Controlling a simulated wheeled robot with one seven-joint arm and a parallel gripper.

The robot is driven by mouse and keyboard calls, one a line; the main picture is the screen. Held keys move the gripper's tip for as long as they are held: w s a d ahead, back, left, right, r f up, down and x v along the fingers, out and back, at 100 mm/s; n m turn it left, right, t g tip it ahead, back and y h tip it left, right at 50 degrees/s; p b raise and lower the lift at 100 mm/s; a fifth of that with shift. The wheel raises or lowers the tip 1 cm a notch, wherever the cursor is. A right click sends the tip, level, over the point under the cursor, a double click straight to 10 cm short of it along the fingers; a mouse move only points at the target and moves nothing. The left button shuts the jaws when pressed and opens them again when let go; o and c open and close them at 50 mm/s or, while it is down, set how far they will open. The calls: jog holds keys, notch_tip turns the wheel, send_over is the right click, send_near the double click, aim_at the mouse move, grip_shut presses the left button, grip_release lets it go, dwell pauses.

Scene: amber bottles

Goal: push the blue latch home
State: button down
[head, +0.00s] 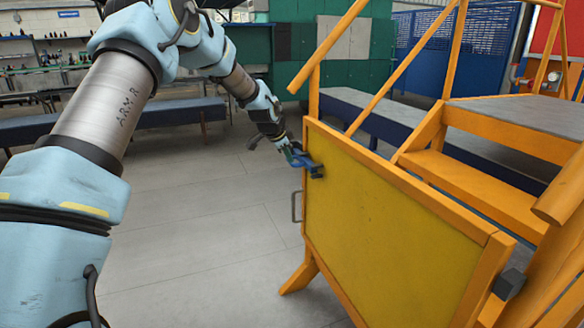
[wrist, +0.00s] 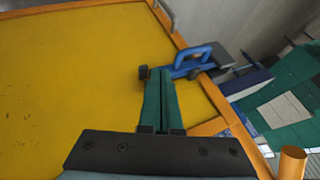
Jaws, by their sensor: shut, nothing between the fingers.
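The blue latch (head: 308,164) sits at the top of the yellow panel's (head: 385,225) far upright edge, with a dark block by it. In the wrist view the blue latch (wrist: 196,58) shows a raised loop handle, and its bar runs towards a dark knob (wrist: 143,72) on the panel. My gripper (head: 291,152) is at the latch, on its left side in the head view. In the wrist view my gripper's green fingers (wrist: 161,72) are together and empty. Their tips overlap the latch's bar left of the handle; I cannot tell whether they touch it.
The panel is framed in orange wood, with a grey pull handle (head: 296,206) on its far edge. Orange steps (head: 480,180) and rails stand behind and right of it. A dark block (head: 509,283) is on the near frame. Grey floor (head: 200,220) left of the panel is clear.

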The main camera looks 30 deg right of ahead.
jog(key=shift+v, duration=1.35)
jog(key=shift+a, duration=0.1)
jog(key=s+a+n+y, duration=0.2)
jog(key=s+a+n, duration=0.2)
jog(key=a, duration=0.8)
jog(key=s+a+r+n+g+y, duration=0.1)
jog(key=s+a+n, duration=0.35)
jog(key=a, duration=0.85)
jog(key=s+a+n+y, duration=0.2)
jog(key=s+a+n, duration=0.25)
jog(key=a, duration=0.75)
jog(key=s+a+f+n+g, duration=0.1)
jog(key=s+a+n, duration=0.5)
jog(key=s+a, duration=0.3)
jog(key=shift+s+a+g+y, duration=0.2)
jog(key=shift+s+g+y, duration=0.1)
jog(key=shift+s, duration=0.55)
jog(key=c, duration=1.5)
grip_release()
